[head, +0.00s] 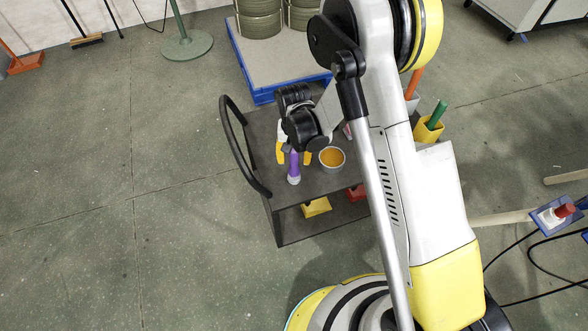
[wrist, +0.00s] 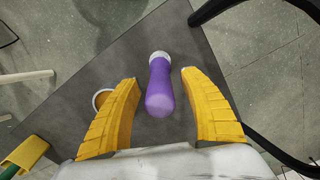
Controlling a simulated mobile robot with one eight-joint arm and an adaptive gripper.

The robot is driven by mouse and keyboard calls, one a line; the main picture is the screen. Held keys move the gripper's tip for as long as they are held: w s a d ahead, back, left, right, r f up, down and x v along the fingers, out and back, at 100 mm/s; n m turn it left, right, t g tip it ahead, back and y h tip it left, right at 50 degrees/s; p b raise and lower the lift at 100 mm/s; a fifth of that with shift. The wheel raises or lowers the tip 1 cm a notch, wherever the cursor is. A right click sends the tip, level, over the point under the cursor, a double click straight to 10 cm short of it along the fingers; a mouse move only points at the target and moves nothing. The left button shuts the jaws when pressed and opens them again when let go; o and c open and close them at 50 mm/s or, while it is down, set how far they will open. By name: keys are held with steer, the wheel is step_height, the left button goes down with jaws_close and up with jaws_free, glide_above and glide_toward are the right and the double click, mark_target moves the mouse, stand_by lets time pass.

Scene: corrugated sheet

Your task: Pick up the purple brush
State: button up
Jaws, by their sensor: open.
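The purple brush (wrist: 160,88) stands or lies on the dark cart top between my fingers in the wrist view, its pale end pointing away from the gripper. It also shows in the head view (head: 294,167), just below my gripper, with a whitish lower end. My gripper (wrist: 160,105) is open, with one yellow finger on each side of the brush and visible gaps on both sides. In the head view my gripper (head: 294,154) is over the cart top, and its upper part is hidden behind my wrist.
A round tin with orange contents (head: 332,158) stands just right of the brush. The dark cart (head: 325,182) has a black handle (head: 238,145) on its left and yellow and red bins below. A yellow holder (head: 428,130) with a green item is at the right.

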jaws_close()
steer(key=shift+r, duration=0.15)
